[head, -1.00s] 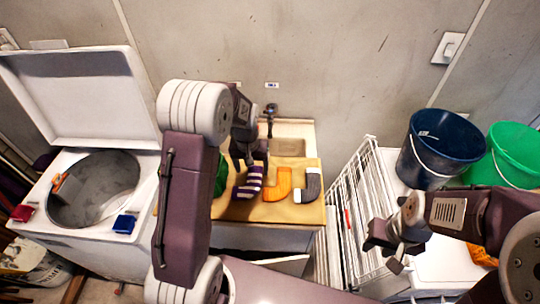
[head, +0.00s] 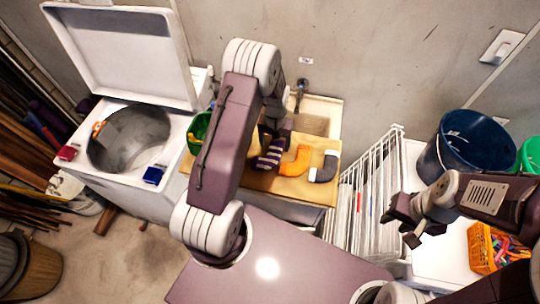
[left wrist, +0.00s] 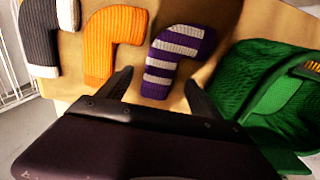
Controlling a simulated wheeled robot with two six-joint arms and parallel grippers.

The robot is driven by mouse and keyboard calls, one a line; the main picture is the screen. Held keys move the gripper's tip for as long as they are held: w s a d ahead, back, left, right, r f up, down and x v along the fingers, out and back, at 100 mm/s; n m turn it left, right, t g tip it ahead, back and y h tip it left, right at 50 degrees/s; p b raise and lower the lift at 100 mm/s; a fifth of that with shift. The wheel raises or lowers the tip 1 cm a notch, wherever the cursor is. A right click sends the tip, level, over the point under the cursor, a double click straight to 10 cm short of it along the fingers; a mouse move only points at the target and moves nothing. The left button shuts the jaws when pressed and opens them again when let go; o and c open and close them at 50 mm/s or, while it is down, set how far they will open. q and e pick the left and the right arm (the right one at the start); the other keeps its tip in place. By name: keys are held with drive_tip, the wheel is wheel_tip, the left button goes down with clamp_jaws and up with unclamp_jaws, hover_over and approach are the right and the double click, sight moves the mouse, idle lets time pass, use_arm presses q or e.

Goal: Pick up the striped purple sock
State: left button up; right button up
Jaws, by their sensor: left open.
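The striped purple sock (head: 269,158), purple with pale bands, lies bent on the wooden worktop (head: 262,183). It also shows in the left wrist view (left wrist: 172,62). My left gripper (head: 274,135) is just above it. In the left wrist view the open, empty fingers (left wrist: 157,84) stand on either side of the sock's lower end, with the sock between and beyond their tips. I cannot tell whether they touch it. My right gripper (head: 402,226) is empty, its fingers apart, near the drying rack at the right.
An orange sock (head: 295,162) and a grey sock (head: 325,167) lie right of the purple one. A green basket (head: 199,130) stands left. An open washer (head: 130,137) is further left. A white rack (head: 372,190) and blue bucket (head: 468,146) are right.

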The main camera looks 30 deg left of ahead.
sight(275, 151)
use_arm(q)
drive_tip(key=f, duration=0.1)
drive_tip(key=f+p, duration=0.1)
drive_tip(key=f, duration=0.1)
drive_tip(key=shift+s+f+p, duration=0.25)
drive_tip(key=shift+f+p, duration=0.05)
drive_tip(key=shift+f, duration=0.1)
drive_tip(key=shift+w+f, duration=0.3)
drive_tip(key=shift+f, duration=0.15)
drive_tip(key=shift+s+r, duration=0.1)
drive_tip(key=shift+s, duration=0.05)
drive_tip(key=c, duration=1.4)
drive_tip(key=shift+c, duration=0.2)
drive_tip(key=shift+r, duration=0.1)
